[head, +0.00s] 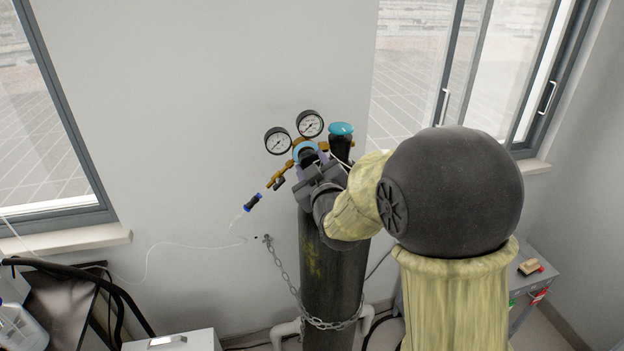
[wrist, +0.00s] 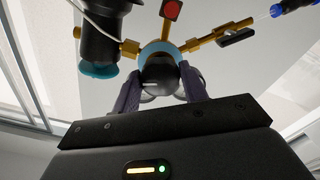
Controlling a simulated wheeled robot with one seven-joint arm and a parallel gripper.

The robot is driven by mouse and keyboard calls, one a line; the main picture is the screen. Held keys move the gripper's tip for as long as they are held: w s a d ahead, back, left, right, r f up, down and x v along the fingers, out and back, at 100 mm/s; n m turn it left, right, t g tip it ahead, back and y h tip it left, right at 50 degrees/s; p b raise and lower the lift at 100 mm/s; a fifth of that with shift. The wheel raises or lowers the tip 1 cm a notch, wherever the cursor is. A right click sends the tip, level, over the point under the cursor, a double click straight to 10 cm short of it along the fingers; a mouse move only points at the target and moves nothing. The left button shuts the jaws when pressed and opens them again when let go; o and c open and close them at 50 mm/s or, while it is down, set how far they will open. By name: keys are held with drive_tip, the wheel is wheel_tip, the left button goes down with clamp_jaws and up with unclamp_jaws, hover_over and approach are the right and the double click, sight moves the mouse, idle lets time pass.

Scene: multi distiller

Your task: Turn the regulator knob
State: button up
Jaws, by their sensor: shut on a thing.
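The regulator with brass fittings and two round gauges (head: 294,132) sits at the top of a dark gas cylinder (head: 335,275). Its knob is dark; in the wrist view the knob (wrist: 160,74) lies between my two fingers, with a blue ring (wrist: 158,47) behind it. My gripper (head: 309,160) is shut on the knob, coming from the right and front; it also shows in the wrist view (wrist: 160,88). In the head view my gripper hides most of the knob.
A black valve with a teal cap (head: 341,129) stands just right of the regulator. A brass outlet with a small lever and a blue connector (head: 252,202) points down left. A chain (head: 290,285) holds the cylinder near the wall. A bench with a small block (head: 530,266) is at right.

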drive_tip(key=n+b, duration=0.9)
drive_tip(key=n, duration=0.3)
drive_tip(key=shift+d+n, duration=0.1)
drive_tip(key=shift+n, duration=0.3)
drive_tip(key=o, duration=1)
drive_tip(key=shift+c, duration=0.2)
drive_tip(key=v, duration=1.7)
drive_tip(key=shift+s+b, duration=0.2)
drive_tip(key=shift+b, duration=0.25)
